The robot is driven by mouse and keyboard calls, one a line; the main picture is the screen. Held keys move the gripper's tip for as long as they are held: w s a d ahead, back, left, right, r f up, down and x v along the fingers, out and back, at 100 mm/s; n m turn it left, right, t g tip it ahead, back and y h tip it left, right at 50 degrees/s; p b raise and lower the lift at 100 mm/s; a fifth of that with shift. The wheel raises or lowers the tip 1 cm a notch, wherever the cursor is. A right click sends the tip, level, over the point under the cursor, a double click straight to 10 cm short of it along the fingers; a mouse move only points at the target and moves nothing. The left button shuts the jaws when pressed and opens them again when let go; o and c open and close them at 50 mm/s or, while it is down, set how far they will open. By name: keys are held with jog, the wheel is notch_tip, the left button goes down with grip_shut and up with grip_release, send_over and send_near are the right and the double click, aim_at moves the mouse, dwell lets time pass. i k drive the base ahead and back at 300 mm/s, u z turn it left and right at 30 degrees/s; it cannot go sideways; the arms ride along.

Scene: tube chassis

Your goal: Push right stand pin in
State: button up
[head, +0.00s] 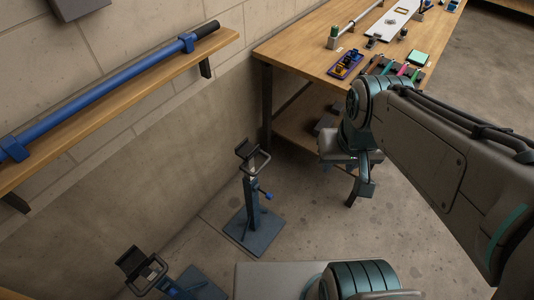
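The right stand (249,213) is a blue upright post on a square base on the floor, with a dark U-shaped cradle on top. How deep the pin sits cannot be told. My gripper (358,194) hangs at the end of my arm, to the right of the stand and apart from the pin. It is small and partly hidden by my own links, so its finger opening is unclear.
A second, left stand (178,287) is cut off at the bottom. A wall shelf (120,108) holds a long blue tube (105,92). A wooden workbench (300,50) with tools stands behind my arm. Bare floor (305,210) lies between the right stand and my gripper.

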aim_at(269, 196)
jog(key=k, duration=0.5)
jog(key=u, duration=1.2)
jog(key=i, duration=0.65)
jog(key=z, duration=1.25)
